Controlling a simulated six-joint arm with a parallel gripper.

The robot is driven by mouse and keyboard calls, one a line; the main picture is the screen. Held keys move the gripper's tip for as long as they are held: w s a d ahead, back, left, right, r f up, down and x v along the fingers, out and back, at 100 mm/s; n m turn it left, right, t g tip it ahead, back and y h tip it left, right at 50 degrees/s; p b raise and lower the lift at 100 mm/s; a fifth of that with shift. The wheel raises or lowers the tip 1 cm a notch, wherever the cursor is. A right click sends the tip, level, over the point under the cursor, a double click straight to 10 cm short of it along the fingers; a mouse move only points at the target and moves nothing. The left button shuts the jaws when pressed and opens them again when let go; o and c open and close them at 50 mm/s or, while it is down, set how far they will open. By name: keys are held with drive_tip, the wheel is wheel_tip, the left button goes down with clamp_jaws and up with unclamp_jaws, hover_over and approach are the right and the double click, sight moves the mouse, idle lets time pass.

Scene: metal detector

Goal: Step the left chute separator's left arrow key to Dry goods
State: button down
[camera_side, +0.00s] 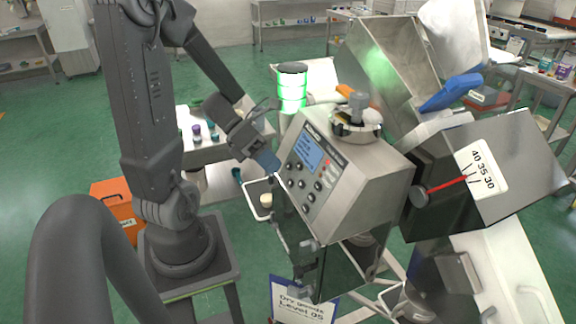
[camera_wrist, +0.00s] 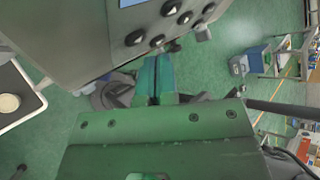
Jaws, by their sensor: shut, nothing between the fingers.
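The separator (camera_side: 366,174) is a grey metal box with a control panel, tilted in the side view. Its panel carries a lit blue screen (camera_side: 307,153) and several dark round keys (camera_side: 304,183). The screen text is too small to read, and I cannot tell which key is the left arrow. In the wrist view, several keys (camera_wrist: 157,40) and the screen's edge (camera_wrist: 131,2) show at the top. My gripper (camera_side: 271,166) is shut and empty close to the panel's left edge by the screen. Its fingertips (camera_wrist: 157,62) show below the keys; contact is unclear.
A sign (camera_side: 303,302) reading "Dry goods Level 05" hangs below. A green-lit beacon (camera_side: 292,88) stands behind the panel. A small tray (camera_side: 258,196) with a pale round piece sits left of the separator.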

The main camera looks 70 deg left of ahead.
drive_tip(key=shift+w, duration=0.1)
idle(0.4)
drive_tip(key=shift+w+f, duration=0.2)
drive_tip(key=shift+w, duration=0.1)
drive_tip(key=shift+w+f, duration=0.15)
drive_tip(key=shift+w, duration=0.15)
idle(0.6)
drive_tip(key=shift+s, duration=0.1)
drive_tip(key=shift+s+r, duration=0.35)
drive_tip(key=shift+s, duration=0.25)
drive_tip(key=s, duration=0.1)
drive_tip(key=s+r, duration=0.1)
drive_tip(key=s, duration=0.1)
drive_tip(key=s+r, duration=0.1)
drive_tip(key=shift+s+r, duration=0.15)
drive_tip(key=shift+s, duration=0.1)
idle(0.4)
idle(0.4)
